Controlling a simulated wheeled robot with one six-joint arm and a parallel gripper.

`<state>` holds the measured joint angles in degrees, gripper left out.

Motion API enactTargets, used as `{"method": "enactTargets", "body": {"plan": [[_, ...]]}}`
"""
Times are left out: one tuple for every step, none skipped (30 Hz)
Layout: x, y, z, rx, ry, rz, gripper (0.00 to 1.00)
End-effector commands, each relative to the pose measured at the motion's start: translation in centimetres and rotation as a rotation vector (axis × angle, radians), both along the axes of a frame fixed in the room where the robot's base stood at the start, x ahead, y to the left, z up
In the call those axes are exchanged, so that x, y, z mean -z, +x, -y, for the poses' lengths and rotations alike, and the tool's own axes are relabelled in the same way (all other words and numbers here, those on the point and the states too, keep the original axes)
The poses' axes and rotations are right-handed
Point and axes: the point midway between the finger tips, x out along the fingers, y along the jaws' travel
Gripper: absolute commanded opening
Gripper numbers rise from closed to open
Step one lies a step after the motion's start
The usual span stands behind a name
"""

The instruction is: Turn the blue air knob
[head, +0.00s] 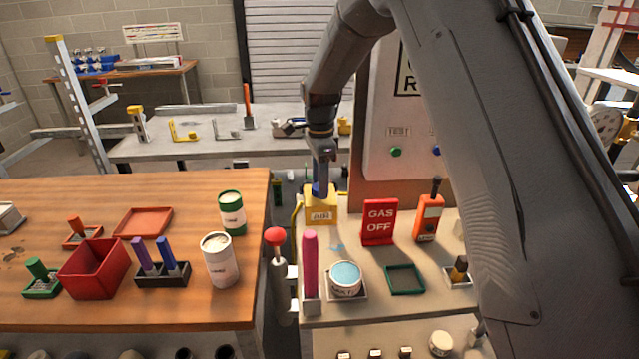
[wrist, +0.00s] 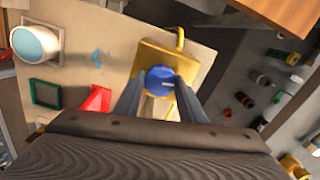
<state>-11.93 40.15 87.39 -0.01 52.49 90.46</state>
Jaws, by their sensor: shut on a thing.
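The blue air knob (wrist: 160,79) sits on top of a yellow box (head: 321,207) labelled AIR, near the back left of the right-hand table. In the head view only a bit of the blue knob (head: 322,189) shows under my gripper (head: 323,180), which points down from above. In the wrist view the two fingers of my gripper (wrist: 158,92) stand on either side of the knob and are closed on it. A yellow hose (wrist: 180,38) runs from the box. The contact points of the fingertips are partly hidden.
A red GAS OFF sign (head: 379,222) and an orange device (head: 428,217) stand right of the box. A pink cylinder (head: 310,265) and a cup with blue contents (head: 345,279) stand in front. A green tray (head: 405,279) lies nearby. A red-topped lever (head: 275,237) is at the left edge.

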Motion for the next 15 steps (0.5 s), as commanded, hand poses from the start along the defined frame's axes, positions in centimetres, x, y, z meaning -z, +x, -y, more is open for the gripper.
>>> {"method": "enactTargets", "body": {"plan": [[-0.09,0.01,-0.01,-0.038,0.000,0.000,0.14],[-0.09,0.01,-0.01,-0.065,0.000,0.000,0.14],[-0.09,0.01,-0.01,-0.101,0.000,0.001,0.14],[-0.10,0.02,-0.02,-0.130,0.000,0.001,0.14],[-0.10,0.02,-0.02,-0.158,0.000,0.001,0.14],[-0.10,0.02,-0.02,-0.196,0.000,0.001,0.14],[-0.10,0.03,-0.03,-0.225,0.000,0.001,0.14],[-0.11,0.03,-0.03,-0.254,0.000,0.001,0.14],[-0.11,0.03,-0.03,-0.292,0.000,0.001,0.14],[-0.11,0.04,-0.03,-0.321,0.001,0.001,0.14],[-0.11,0.04,-0.03,-0.349,0.001,0.001,0.14],[-0.11,0.04,-0.03,-0.387,0.001,0.001,0.14],[-0.12,0.04,-0.03,-0.416,0.001,0.002,0.14],[-0.12,0.05,-0.03,-0.444,0.001,0.002,0.14],[-0.12,0.05,-0.03,-0.482,0.001,0.002,0.14]]}}
